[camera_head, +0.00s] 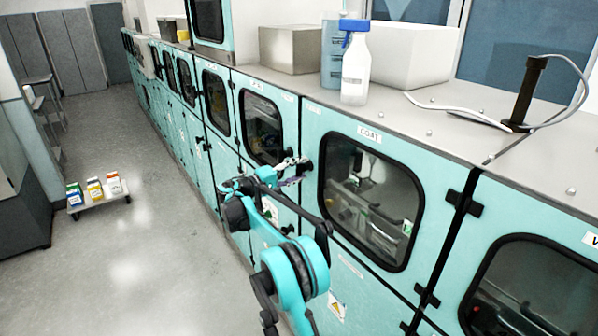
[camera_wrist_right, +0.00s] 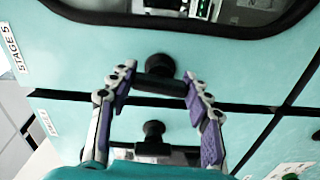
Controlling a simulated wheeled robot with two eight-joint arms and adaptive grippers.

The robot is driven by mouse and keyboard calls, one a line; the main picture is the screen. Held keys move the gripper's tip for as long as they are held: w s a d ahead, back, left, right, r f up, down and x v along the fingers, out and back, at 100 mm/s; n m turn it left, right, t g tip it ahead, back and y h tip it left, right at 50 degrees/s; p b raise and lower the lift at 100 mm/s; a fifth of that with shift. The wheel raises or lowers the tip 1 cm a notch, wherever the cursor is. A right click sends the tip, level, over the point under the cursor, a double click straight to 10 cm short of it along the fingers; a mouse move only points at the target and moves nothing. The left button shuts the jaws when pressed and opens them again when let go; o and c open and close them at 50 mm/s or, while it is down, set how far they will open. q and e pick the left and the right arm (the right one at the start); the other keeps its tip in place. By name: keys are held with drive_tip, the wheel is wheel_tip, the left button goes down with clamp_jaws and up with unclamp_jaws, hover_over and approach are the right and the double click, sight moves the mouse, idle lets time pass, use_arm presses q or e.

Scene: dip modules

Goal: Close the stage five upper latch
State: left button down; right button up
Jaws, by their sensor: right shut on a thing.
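The upper latch (camera_wrist_right: 160,76) is a black knob with a short bar, on the teal door marked STAGE 5 (camera_wrist_right: 13,48). In the right wrist view its bar lies parallel to the dark door seam and does not cross it. My right gripper (camera_wrist_right: 160,84) is shut on this bar, with one purple-padded finger at each end. In the head view my right gripper (camera_head: 297,172) reaches the latch (camera_head: 308,167) left of the window labelled COAT; the fingers partly hide it. My left gripper is not in view.
A second black knob (camera_wrist_right: 153,135) sits across the seam, close between the fingers. Bottles (camera_head: 355,75) and boxes (camera_head: 290,48) stand on the cabinet top. A low cart (camera_head: 100,203) with small boxes stands on the floor, which is mostly clear.

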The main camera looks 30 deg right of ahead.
drive_tip(key=shift+n, duration=0.7)
drive_tip(key=o, duration=1.2)
drive_tip(key=shift+w, duration=0.1)
drive_tip(key=a, duration=0.8)
drive_tip(key=s+a, duration=0.1)
drive_tip(key=a, duration=0.3)
